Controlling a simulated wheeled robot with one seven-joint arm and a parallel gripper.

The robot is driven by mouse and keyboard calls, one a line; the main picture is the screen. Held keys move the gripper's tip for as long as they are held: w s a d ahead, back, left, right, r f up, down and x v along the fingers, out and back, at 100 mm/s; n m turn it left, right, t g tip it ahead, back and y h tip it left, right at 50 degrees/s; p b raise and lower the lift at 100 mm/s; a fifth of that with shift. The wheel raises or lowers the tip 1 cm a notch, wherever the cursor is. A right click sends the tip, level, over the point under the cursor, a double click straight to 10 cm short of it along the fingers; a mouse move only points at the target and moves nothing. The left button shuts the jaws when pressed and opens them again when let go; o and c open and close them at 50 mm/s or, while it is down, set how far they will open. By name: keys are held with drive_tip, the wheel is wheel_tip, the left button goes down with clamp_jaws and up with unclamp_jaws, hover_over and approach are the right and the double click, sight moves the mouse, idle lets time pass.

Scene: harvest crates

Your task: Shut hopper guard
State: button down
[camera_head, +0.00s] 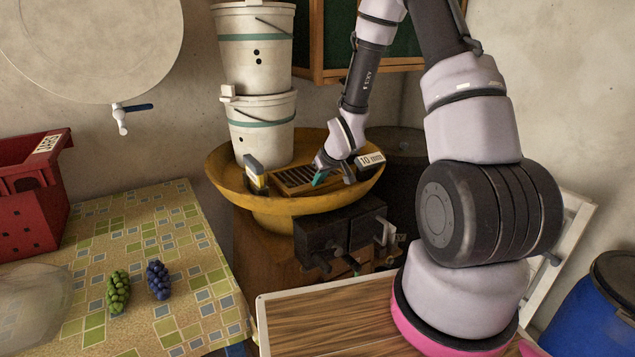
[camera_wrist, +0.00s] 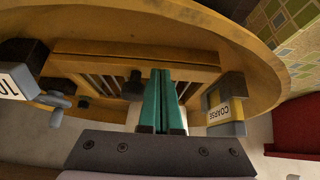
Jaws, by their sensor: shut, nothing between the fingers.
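The hopper (camera_head: 222,180) is a wide yellow-orange bowl, and its curved rim (camera_wrist: 245,30) fills the upper wrist view. The guard, a wooden slatted frame (camera_head: 296,181), lies across the inside of the bowl. In the wrist view its top bar (camera_wrist: 110,66) and slats show behind my fingers. I cannot tell whether it sits fully flat. My gripper (camera_head: 320,179) is at the guard's right side in the head view. Its teal fingers (camera_wrist: 163,100) are shut together and empty, over the slats. Whether they touch the guard is unclear.
Stacked white buckets (camera_head: 262,118) stand at the back left of the bowl. Grapes (camera_head: 158,280) lie on the tiled table, with a red crate (camera_head: 30,205) behind.

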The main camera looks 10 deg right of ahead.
drive_tip(key=v, duration=1)
drive_tip(key=shift+r, duration=0.1)
drive_tip(key=s+d+r+m+h, duration=0.15)
drive_tip(key=s+r, duration=0.25)
drive_tip(key=r, duration=0.4)
drive_tip(key=s+d+r+m+h, duration=0.1)
drive_tip(key=s+d+r+m, duration=0.15)
drive_tip(key=r, duration=0.55)
drive_tip(key=s+a+r+m+y, duration=0.1)
drive_tip(key=s+r+m, duration=0.1)
drive_tip(key=s+r, duration=0.3)
drive_tip(key=s+a+r+m+y, duration=0.1)
drive_tip(key=s+r, duration=0.5)
drive_tip(key=s, duration=0.5)
drive_tip(key=shift+s+m, duration=0.3)
drive_tip(key=shift+m, duration=0.1)
drive_tip(key=shift+t, duration=0.3)
